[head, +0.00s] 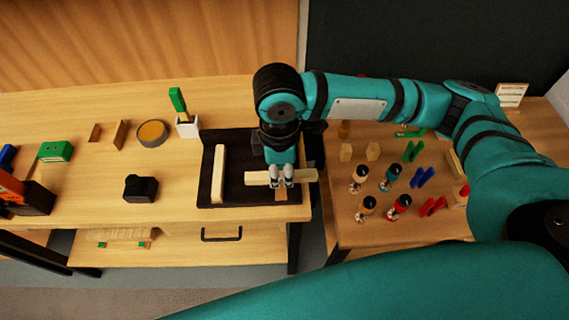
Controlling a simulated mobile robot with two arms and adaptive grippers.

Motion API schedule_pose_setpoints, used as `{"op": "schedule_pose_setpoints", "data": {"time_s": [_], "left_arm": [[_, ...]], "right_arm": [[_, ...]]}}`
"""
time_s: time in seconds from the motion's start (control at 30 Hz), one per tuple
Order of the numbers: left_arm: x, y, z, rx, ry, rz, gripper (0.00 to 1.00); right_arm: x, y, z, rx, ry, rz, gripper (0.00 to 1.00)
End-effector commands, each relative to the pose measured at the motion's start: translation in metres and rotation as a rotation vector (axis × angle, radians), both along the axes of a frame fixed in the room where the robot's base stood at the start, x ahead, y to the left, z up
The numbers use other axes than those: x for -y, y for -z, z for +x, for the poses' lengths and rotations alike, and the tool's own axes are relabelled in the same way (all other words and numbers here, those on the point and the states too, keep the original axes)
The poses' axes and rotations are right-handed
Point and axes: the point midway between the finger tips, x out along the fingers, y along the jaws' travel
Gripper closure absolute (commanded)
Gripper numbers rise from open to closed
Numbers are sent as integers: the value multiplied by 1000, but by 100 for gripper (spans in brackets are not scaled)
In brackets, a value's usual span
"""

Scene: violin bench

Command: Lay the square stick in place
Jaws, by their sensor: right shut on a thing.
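My right gripper (282,182) points down over the right part of a black tray (236,200) on the bench. It is shut on a pale square wooden stick (305,177), which lies crosswise, left to right, with its right end reaching past the tray's edge. I cannot tell whether the stick touches what is beneath it. A small brown wooden piece (281,196) shows just below the stick. Another pale wooden bar (218,174) lies lengthwise in the left part of the tray. My left gripper is not in view.
Left on the bench are a black block (140,189), a round tin (152,133), a white pot (187,127) with a green-handled tool and a green box (55,151). The right table holds several small bottles (391,177) and coloured clamps (433,206).

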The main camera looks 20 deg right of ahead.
Motion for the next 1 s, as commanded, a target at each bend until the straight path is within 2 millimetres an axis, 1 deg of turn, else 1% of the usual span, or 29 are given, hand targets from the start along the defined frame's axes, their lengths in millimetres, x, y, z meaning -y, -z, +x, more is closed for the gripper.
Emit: {"op": "schedule_pose_setpoints", "data": {"time_s": [0.03,0.1,0.3,0.4,0.5,0.6,0.7,0.77,0.87,1.0], "left_arm": [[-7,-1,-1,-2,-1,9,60],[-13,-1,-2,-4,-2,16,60],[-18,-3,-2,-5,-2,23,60],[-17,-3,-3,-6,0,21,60],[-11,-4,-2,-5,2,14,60],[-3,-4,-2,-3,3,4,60],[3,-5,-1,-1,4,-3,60],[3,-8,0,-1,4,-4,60],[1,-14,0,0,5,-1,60],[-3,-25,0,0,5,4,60]], "right_arm": [[-13,4,-2,-5,-148,4,100],[-27,8,-2,-7,-360,3,100],[-70,20,-8,-8,-945,7,100],[-87,24,-12,-7,-1188,10,100],[-100,26,-15,-6,-1374,10,100],[-108,27,-17,-5,-1494,11,100],[-109,28,-16,-6,-1554,10,100],[-104,28,-12,-7,-1566,9,100],[-85,29,-1,-7,-1566,6,100],[-53,32,20,-8,-1563,8,100]]}}
